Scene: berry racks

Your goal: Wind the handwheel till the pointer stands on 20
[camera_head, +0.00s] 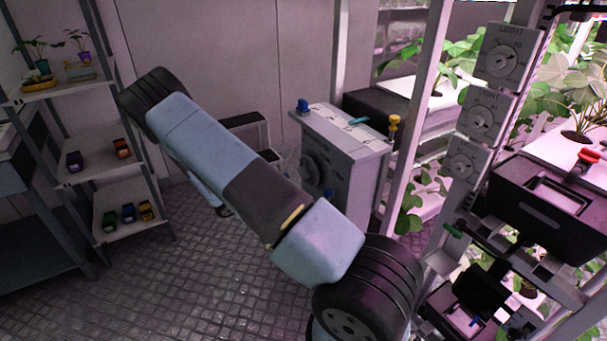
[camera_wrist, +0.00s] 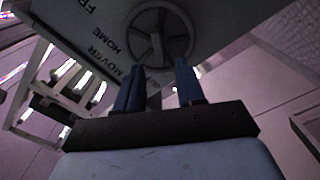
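The handwheel (camera_wrist: 184,36) is a dark spoked wheel on the face of a grey cabinet; it fills the upper middle of the wrist view. In the head view the handwheel (camera_head: 311,168) is partly hidden behind my arm. My gripper (camera_wrist: 157,78) has two blue fingers standing apart with nothing seen between them. The fingertips appear just below the wheel's lower rim; whether they touch it I cannot tell. The cabinet (camera_head: 362,172) has a marked scale on top with a teal piece (camera_head: 359,121), perhaps the pointer. Its reading is too small to make out.
A blue knob (camera_head: 303,106) and a yellow knob (camera_head: 394,122) stand on the cabinet's top. Dial boxes (camera_head: 507,52) line a post to the right, beside a black bin (camera_head: 545,215) and plant racks. A shelf (camera_head: 100,165) with small items stands left. Open floor lies between.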

